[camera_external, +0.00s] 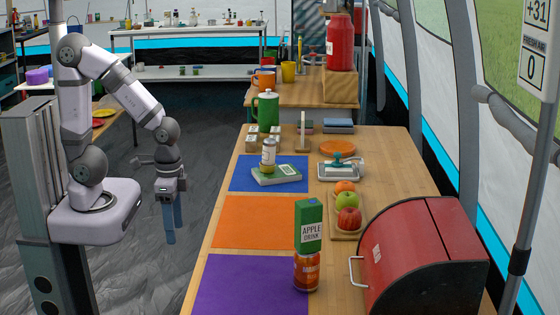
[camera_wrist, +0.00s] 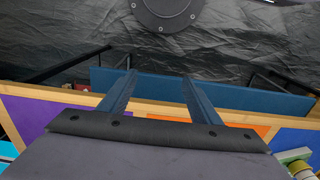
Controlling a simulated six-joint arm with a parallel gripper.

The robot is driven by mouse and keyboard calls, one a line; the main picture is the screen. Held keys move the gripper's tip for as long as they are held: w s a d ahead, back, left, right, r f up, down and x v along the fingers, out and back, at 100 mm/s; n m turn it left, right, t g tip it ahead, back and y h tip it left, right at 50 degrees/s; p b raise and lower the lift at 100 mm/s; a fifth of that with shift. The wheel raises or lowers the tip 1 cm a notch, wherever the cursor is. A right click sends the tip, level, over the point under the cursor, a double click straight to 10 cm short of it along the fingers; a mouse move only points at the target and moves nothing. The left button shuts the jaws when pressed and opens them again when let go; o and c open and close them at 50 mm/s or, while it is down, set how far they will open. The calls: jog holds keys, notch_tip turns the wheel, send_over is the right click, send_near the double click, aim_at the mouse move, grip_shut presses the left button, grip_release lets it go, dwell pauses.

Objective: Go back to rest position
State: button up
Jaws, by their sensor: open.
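My gripper (camera_external: 171,222) hangs pointing down over the grey floor, left of the wooden table (camera_external: 392,170) and apart from it. In the wrist view my gripper (camera_wrist: 158,80) shows its two blue fingers spread apart with nothing between them. My arm is bent, with its upper part raised and the wrist hanging low beside the table's left edge.
On the table are blue (camera_external: 240,174), orange (camera_external: 245,222) and purple (camera_external: 240,285) mats. A red bread box (camera_external: 425,260) is at front right. Open floor (camera_external: 205,150) lies around my gripper.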

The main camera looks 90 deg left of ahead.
notch_tip(320, 180, up, 16)
jog(key=p, duration=1.6)
